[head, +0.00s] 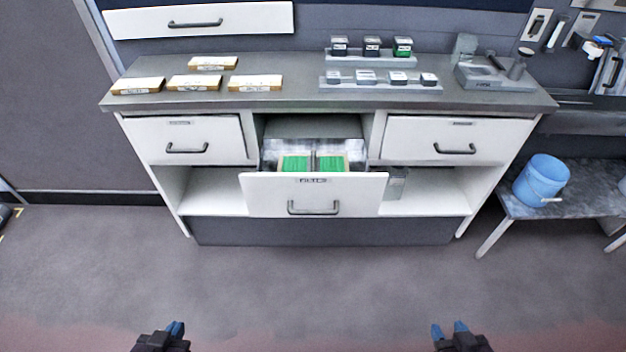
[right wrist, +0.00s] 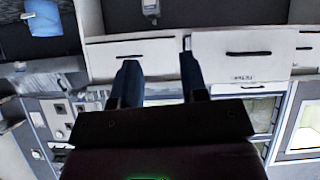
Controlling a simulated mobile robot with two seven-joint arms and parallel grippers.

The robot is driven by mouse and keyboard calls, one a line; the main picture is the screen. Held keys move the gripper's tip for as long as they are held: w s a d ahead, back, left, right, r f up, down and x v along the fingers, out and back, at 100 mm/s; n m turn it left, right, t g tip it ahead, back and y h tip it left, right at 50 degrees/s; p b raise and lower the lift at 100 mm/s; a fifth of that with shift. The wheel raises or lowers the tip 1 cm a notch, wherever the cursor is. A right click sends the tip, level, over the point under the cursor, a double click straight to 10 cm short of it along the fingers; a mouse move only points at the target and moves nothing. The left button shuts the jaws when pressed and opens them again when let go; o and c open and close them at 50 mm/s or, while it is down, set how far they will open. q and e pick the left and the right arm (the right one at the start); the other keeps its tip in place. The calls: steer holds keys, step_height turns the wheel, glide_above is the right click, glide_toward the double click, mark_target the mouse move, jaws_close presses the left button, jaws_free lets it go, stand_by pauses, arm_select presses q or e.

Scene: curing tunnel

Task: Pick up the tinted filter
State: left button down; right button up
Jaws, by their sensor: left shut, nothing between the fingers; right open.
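The middle drawer (head: 350,190) of the workbench is pulled open; its label seems to read "FILTER". Inside it lie two green pieces (head: 296,163) (head: 331,163) side by side in light-edged compartments. I cannot tell whether either is the tinted filter. My left gripper (head: 175,328) is shut and empty at the bottom left of the head view. My right gripper (head: 450,328) is open and empty at the bottom right. Both are well short of the bench. In the right wrist view the open fingers (right wrist: 160,75) point toward the drawer fronts, with the labelled drawer (right wrist: 243,62) to their right.
The bench top (head: 300,97) holds several wood-edged boards (head: 255,84), small blocks on two racks (head: 380,88) and a grey fixture (head: 495,77). Closed drawers flank the open one. A blue bucket (head: 541,180) stands on a low table at right. The floor (head: 310,280) ahead is clear.

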steer(key=shift+w+r, duration=0.15)
steer(key=shift+w, duration=0.2)
